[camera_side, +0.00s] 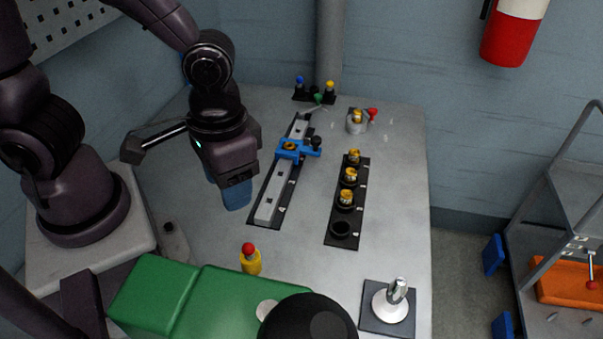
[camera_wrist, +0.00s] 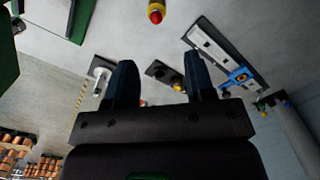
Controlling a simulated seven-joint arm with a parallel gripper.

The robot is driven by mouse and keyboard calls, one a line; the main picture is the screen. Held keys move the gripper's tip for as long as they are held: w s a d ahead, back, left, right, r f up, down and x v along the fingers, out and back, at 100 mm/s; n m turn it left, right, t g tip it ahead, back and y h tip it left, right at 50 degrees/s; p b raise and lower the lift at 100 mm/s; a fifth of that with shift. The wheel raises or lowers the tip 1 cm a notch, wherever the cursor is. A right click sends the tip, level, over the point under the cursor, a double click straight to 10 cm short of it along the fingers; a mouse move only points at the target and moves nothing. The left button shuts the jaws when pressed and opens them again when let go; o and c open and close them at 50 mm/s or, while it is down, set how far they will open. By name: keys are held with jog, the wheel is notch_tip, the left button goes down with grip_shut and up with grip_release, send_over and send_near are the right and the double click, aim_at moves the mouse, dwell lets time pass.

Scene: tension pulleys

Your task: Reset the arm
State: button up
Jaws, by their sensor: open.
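My gripper (camera_side: 237,194) hangs above the grey table, left of the rail fixture. In the wrist view its two dark fingers (camera_wrist: 158,85) stand wide apart with nothing between them, so it is open and empty. The rail fixture (camera_side: 267,208) is a long metal bar on a black base with a blue clamp (camera_side: 291,150) across it; the blue clamp also shows in the wrist view (camera_wrist: 238,76). A black holder (camera_side: 341,243) carries several brass-coloured pulleys (camera_side: 346,197) in a row, and its nearest slot is empty. Another brass-coloured part sits in a metal mount (camera_side: 355,122) at the back.
A yellow post with a red top (camera_side: 250,259) stands near the front, beside a green block (camera_side: 220,300). A white and metal fixture (camera_side: 391,302) stands at the front right. Coloured knobs (camera_side: 314,89) stand at the back.

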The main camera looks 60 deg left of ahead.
jog(key=a+r+t, duration=0.3)
jog(key=a+r, duration=0.1)
jog(key=r, duration=0.4)
jog(key=a+r+t, duration=0.3)
jog(key=a+r, duration=0.2)
jog(key=r, duration=0.2)
jog(key=shift+w+a+r, duration=0.15)
jog(key=shift+w+r, duration=0.05)
jog(key=shift+r, duration=0.2)
